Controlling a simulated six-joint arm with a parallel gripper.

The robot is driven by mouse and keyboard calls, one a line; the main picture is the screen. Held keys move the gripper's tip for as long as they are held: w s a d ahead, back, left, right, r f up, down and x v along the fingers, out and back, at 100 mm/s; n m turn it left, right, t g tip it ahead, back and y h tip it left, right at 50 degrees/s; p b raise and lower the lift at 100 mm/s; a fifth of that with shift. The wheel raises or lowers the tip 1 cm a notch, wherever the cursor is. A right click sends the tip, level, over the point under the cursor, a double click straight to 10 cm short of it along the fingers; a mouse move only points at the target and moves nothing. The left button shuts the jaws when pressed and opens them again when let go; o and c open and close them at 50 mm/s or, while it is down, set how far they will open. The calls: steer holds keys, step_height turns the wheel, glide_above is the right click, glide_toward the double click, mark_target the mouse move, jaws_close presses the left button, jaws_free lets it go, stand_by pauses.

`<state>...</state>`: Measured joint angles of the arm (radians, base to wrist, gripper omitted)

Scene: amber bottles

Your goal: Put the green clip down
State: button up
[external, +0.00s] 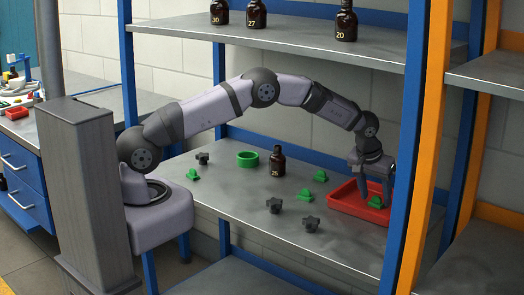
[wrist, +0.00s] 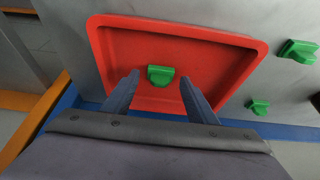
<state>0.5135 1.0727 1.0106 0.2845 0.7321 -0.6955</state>
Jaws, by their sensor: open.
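A green clip (wrist: 160,75) lies in the red tray (wrist: 105,30), seen between and just beyond my open fingertips in the wrist view. My gripper (wrist: 160,82) is open, with a gap on each side of the clip. In the external view my gripper (external: 375,198) points down over the red tray (external: 345,207) at the right end of the shelf, and the green clip (external: 375,201) shows at its fingers. Whether the clip rests fully on the tray floor is hard to tell.
Other green clips (external: 307,196) (external: 320,176) (external: 193,174) lie on the grey shelf. Dark knobs (external: 274,206) (external: 311,224) (external: 203,158), a green ring (external: 247,159) and an amber bottle (external: 278,162) marked 25 stand there too. A blue post (external: 412,150) rises close right of the tray.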

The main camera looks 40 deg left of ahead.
steer(key=shift+s+r, duration=0.85)
steer(key=shift+r, duration=0.3)
steer(key=s+b, duration=0.3)
steer(key=s, duration=0.8)
steer(key=shift+s, duration=0.15)
steer(key=shift+g+y, duration=0.4)
steer(key=shift+g, duration=0.1)
steer(key=s+a, duration=0.1)
steer(key=a, duration=0.2)
steer(key=s+a+r, duration=0.1)
steer(key=a, duration=0.3)
steer(key=s+a+r, duration=0.1)
steer(key=a, duration=0.3)
steer(key=s+a+g, duration=0.3)
steer(key=s+a, duration=1.3)
steer(key=s, duration=0.4)
steer(key=shift+s+a+r+h, duration=0.2)
steer(key=shift+a+h, duration=0.05)
steer(key=shift+h, duration=0.15)
step_height(320, 180, up, 14)
steer(key=p, duration=1.3)
steer(key=shift+f, duration=0.15)
steer(key=shift+o, duration=0.5)
